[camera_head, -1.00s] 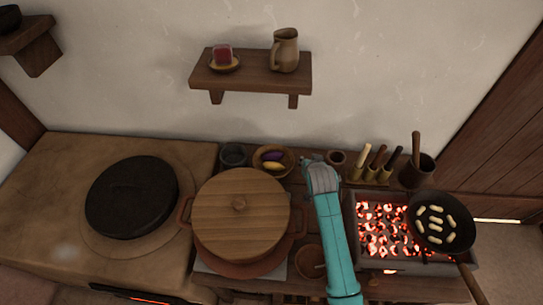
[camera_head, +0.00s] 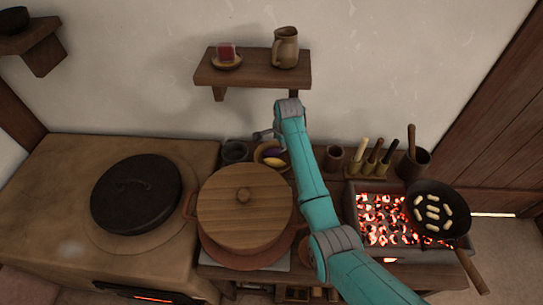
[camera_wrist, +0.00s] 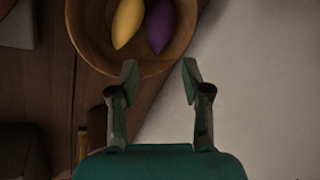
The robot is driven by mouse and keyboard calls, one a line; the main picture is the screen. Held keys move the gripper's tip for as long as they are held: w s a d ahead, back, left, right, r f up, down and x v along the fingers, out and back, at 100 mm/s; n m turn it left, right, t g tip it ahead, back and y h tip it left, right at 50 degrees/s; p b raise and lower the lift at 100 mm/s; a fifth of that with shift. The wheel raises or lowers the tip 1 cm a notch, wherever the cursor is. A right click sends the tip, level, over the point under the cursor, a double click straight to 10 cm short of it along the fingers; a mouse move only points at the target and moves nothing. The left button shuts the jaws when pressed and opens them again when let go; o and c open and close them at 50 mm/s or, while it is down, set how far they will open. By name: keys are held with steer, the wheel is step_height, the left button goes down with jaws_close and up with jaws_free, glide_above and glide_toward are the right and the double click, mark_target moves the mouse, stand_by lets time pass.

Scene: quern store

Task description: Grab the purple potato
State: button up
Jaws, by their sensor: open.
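The purple potato (camera_wrist: 159,26) lies in a round wooden bowl (camera_wrist: 92,52), beside a yellow potato (camera_wrist: 127,22). In the head view the purple potato (camera_head: 272,152) shows only partly, next to my arm, with the yellow potato (camera_head: 274,162) in front of it. My gripper (camera_wrist: 160,72) is open and empty. In the wrist view its fingertips are at the near rim of the bowl, with the purple potato beyond them. I cannot tell how high the fingertips are above the rim. In the head view my gripper (camera_head: 263,134) is small and partly hidden by my wrist.
A dark cup (camera_head: 234,151) stands left of the bowl. A big lidded pot (camera_head: 243,205) is in front. A brazier of glowing coals (camera_head: 385,215) with a pan (camera_head: 437,210) is at the right. A shelf (camera_head: 252,72) with a jug (camera_head: 285,47) hangs above.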

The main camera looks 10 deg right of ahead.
mark_target(274, 152)
steer(key=shift+m+g, duration=0.3)
steer(key=shift+m, duration=0.3)
steer(key=x, duration=0.3)
steer(key=a+x, duration=0.1)
steer(key=x, duration=0.5)
steer(key=shift+w+a, duration=0.15)
steer(key=shift+a, duration=0.05)
steer(key=shift+f, duration=0.6)
steer(key=shift+o, duration=0.4)
steer(key=c, duration=0.5)
steer(key=shift+c, duration=0.4)
